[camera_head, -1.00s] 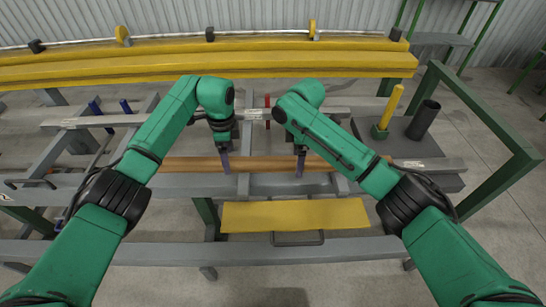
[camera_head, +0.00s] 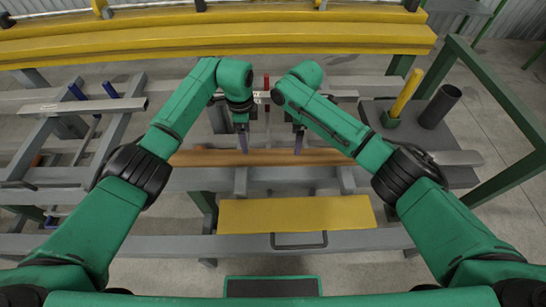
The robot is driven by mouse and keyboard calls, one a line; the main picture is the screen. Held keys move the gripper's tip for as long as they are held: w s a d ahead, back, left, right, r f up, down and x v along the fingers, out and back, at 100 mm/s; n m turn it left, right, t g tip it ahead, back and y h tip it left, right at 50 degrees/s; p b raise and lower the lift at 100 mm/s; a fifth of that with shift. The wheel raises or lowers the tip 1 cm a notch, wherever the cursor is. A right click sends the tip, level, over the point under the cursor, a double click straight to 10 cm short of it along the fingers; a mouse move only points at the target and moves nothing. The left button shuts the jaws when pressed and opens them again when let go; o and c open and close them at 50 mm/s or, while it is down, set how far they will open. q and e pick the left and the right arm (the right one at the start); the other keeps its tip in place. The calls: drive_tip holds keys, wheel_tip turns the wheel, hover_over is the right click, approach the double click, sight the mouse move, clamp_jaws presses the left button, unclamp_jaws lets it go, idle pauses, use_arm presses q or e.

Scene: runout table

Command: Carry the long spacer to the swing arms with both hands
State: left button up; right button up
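A long brown wooden bar (camera_head: 270,157), which looks like the long spacer, lies crosswise along the grey table frame; my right forearm hides its right end. My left gripper (camera_head: 242,138) points down at the bar's back edge, left of its middle. My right gripper (camera_head: 298,141) points down at the same edge, farther right. Grey labelled bars lie behind, one at left (camera_head: 80,107) and one at right (camera_head: 341,95); I cannot tell which parts are the swing arms.
A yellow panel (camera_head: 295,214) lies in front of the bar. A long yellow beam (camera_head: 220,42) crosses the back. At right, a grey plate (camera_head: 455,140) carries a yellow post (camera_head: 405,94) and a dark cylinder (camera_head: 440,106). A green frame (camera_head: 500,95) stands beyond.

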sight(294, 156)
use_arm(q)
wheel_tip(294, 156, down, 10)
drive_tip(key=shift+f, duration=0.1)
use_arm(e)
wheel_tip(294, 156, down, 10)
drive_tip(key=shift+f, duration=0.1)
use_arm(q)
clamp_jaws()
use_arm(e)
clamp_jaws()
